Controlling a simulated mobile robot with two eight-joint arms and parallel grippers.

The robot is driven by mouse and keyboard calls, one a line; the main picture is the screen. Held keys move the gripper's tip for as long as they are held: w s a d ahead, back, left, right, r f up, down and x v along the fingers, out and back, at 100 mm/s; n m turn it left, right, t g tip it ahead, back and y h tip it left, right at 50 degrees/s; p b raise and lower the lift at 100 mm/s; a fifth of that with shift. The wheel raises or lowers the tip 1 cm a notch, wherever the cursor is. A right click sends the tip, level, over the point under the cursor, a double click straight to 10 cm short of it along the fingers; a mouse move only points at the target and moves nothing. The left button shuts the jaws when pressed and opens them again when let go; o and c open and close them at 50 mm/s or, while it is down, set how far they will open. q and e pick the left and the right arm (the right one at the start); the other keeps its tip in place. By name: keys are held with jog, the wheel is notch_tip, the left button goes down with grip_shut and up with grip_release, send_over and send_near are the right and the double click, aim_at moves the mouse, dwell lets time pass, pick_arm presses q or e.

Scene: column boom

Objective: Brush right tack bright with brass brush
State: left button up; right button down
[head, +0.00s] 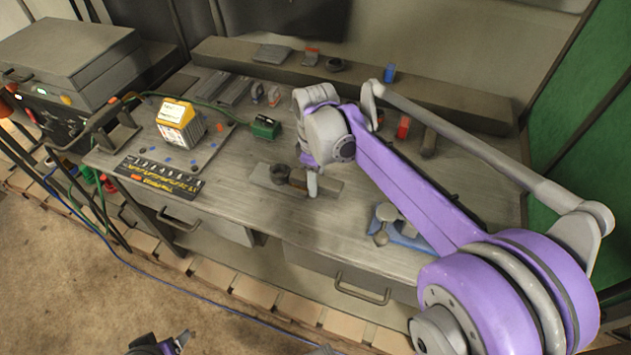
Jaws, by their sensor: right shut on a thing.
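My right gripper (313,186) is low over the bench, at the right part of a flat grey metal plate (330,185). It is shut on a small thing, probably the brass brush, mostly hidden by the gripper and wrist. A dark round piece (280,173) stands on the plate just left of the gripper. The right tack cannot be made out at this size. Whether the brush touches the plate is unclear. My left gripper (172,345) shows only in part at the bottom edge, away from the bench; its jaws are not clear.
A yellow and white box (180,122) stands on a board at the left of the bench (230,205). A dark labelled strip (160,180) lies at the front. A green block (265,127) is behind the plate. A blue holder (407,236) sits right. A grey machine (75,60) stands far left.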

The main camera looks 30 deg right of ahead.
jog(key=shift+w+d, duration=0.4)
jog(key=shift+d, duration=0.1)
jog(key=shift+s+a, duration=0.4)
jog(key=shift+a, duration=0.1)
jog(key=shift+s+d+r+p, duration=0.25)
jog(key=shift+r+p, duration=0.45)
jog(key=shift+r, duration=0.3)
jog(key=shift+s+d+r+p, duration=0.2)
jog(key=shift+r+p, duration=0.55)
jog(key=shift+r, duration=0.25)
jog(key=shift+s+d+r+p, duration=0.25)
jog(key=shift+r+p, duration=0.45)
jog(key=shift+r, duration=0.3)
jog(key=shift+f, duration=0.15)
jog(key=shift+w+a+f+b, duration=0.1)
jog(key=shift+a+f+b, duration=0.05)
jog(key=shift+f+b, duration=0.3)
jog(key=shift+w+a+f+b, duration=0.1)
jog(key=shift+f+b, duration=0.1)
jog(key=shift+f, duration=0.35)
jog(key=shift+w+a+f+b, duration=0.15)
jog(key=shift+f+b, duration=0.2)
jog(key=shift+f, duration=0.2)
jog(key=shift+w+a+f+b, duration=0.1)
jog(key=shift+w+f+b, duration=0.15)
jog(key=shift+f, duration=0.3)
jog(key=shift+w+a+f+b, duration=0.1)
jog(key=shift+a+f+b, duration=0.05)
jog(key=shift+f+b, duration=0.35)
